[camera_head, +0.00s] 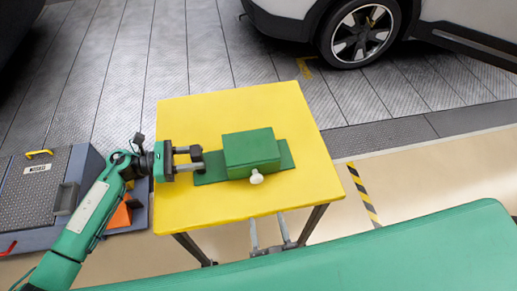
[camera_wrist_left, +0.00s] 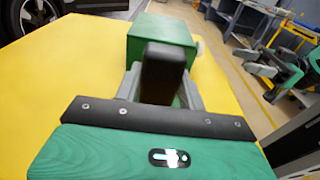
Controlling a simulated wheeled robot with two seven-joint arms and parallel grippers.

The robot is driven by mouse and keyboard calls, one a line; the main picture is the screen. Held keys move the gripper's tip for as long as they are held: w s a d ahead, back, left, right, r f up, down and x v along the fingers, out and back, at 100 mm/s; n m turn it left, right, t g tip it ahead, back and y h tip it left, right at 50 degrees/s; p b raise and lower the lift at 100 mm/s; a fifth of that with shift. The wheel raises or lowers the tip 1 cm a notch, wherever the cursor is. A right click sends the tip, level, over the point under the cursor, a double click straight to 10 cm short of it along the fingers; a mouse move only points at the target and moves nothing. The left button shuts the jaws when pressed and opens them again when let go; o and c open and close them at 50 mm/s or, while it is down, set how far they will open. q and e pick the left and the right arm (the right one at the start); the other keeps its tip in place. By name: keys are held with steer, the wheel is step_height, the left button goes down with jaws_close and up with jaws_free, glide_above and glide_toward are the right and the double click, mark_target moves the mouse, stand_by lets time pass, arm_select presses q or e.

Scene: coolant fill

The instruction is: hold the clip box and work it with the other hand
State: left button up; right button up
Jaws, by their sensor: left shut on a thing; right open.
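The clip box (camera_head: 252,152) is a green block on a flat green base plate (camera_head: 211,170), lying on a yellow table top. A white knob (camera_head: 257,177) sticks out of its near side. My left gripper (camera_head: 197,160) comes in from the left and is shut on the left end of the base plate. In the left wrist view the box (camera_wrist_left: 161,35) stands just beyond the fingers (camera_wrist_left: 163,85), which hide its lower part and the gripped edge.
The yellow table (camera_head: 295,115) is otherwise clear around the box. A grey-blue platform (camera_head: 40,190) and an orange piece (camera_head: 120,215) are at the left. A parked car (camera_head: 365,30) stands behind on grey flooring. A black-and-yellow strip (camera_head: 363,194) marks the floor at the right.

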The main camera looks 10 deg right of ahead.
arm_select(q)
steer(key=o, duration=1)
steer(key=shift+c, duration=0.2)
steer(key=shift+a, duration=0.1)
